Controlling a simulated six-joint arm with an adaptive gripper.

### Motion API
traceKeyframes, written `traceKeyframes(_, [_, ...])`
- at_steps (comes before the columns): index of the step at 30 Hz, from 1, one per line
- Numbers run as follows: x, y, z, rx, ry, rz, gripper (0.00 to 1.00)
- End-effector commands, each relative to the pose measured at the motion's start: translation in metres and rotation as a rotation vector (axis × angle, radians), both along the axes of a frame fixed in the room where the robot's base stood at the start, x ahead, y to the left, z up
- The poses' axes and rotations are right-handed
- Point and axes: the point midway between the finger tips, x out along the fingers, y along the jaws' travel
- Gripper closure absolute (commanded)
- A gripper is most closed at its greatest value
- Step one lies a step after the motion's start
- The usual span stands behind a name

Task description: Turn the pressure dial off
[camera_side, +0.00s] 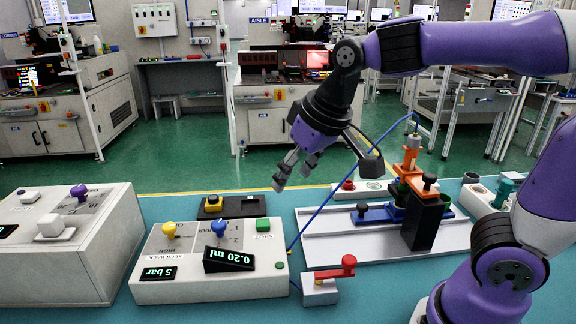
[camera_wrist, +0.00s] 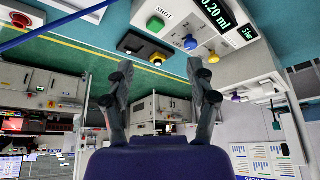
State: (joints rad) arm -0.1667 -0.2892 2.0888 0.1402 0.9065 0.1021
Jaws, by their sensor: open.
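A white control box (camera_side: 215,290) stands on the teal table in the side view. On its sloped face are a blue dial (camera_side: 218,228) and a yellow dial (camera_side: 169,231). The blue dial has scale marks around it; its exact setting is too small to read. A small display (camera_side: 158,273) reads 5 bar and a tilted display (camera_side: 228,261) reads 0.20 ml. In the wrist view the blue dial (camera_wrist: 190,43) and yellow dial (camera_wrist: 213,57) appear at upper right. My gripper (camera_side: 293,178) is open and empty, above and right of the box, touching nothing.
A green button (camera_side: 263,225) is right of the blue dial. Behind stands a black box with a yellow button (camera_side: 213,203). Another box with a purple knob (camera_side: 79,192) is at left. A red-handled valve (camera_side: 335,270) and a blue-hosed fixture (camera_side: 408,180) are at right.

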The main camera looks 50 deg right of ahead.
Motion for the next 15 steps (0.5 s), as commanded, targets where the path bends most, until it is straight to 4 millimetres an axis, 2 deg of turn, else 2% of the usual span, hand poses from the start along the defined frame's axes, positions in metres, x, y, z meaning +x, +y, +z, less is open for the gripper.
traceKeyframes(7, [-0.046,-0.017,-0.007,-0.004,-0.028,0.028,0.35])
traceKeyframes(15, [-0.077,-0.023,-0.021,-0.011,-0.048,0.053,0.35])
